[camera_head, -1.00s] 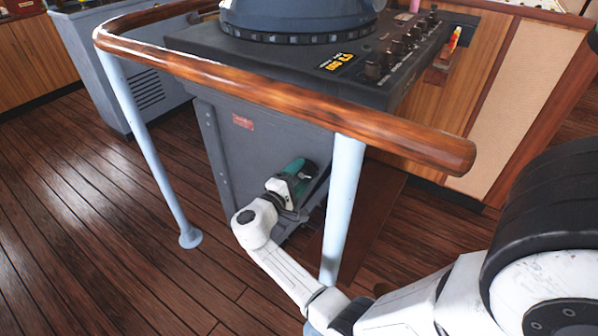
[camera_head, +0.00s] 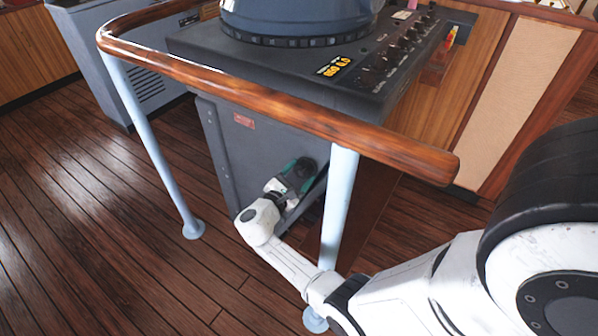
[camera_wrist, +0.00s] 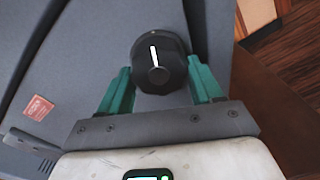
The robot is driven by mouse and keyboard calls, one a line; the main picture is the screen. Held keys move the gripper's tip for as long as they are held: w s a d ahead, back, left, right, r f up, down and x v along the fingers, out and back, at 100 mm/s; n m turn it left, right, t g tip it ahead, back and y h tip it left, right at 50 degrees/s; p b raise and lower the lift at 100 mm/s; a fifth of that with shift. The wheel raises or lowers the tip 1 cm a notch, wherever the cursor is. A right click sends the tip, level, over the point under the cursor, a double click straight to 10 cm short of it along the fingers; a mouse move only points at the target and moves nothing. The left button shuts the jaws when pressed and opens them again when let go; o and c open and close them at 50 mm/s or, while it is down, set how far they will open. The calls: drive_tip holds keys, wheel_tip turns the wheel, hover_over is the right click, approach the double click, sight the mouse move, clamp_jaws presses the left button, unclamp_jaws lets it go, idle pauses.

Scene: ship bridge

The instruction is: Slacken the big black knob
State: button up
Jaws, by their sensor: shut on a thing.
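The big black knob (camera_wrist: 158,62) is on the grey front panel of the console and has a white pointer line, which stands nearly upright in the wrist view. My gripper (camera_wrist: 160,78) has its two green fingers on either side of the knob, shut on it. In the head view my gripper (camera_head: 302,168) is low on the console front, behind the wooden rail. There the knob is hidden by my gripper and wrist.
A curved wooden handrail (camera_head: 270,105) on pale blue posts (camera_head: 338,205) runs in front of the grey console (camera_head: 245,150). My arm passes close by the right post. Small knobs (camera_head: 405,45) line the console top. The plank floor at left is clear.

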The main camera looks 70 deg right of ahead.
drive_tip(key=shift+f+n, duration=0.1)
drive_tip(key=shift+n, duration=0.4)
drive_tip(key=o, duration=1)
drive_tip(key=shift+o, duration=0.2)
drive_tip(key=v, duration=1)
drive_tip(key=shift+a, duration=0.4)
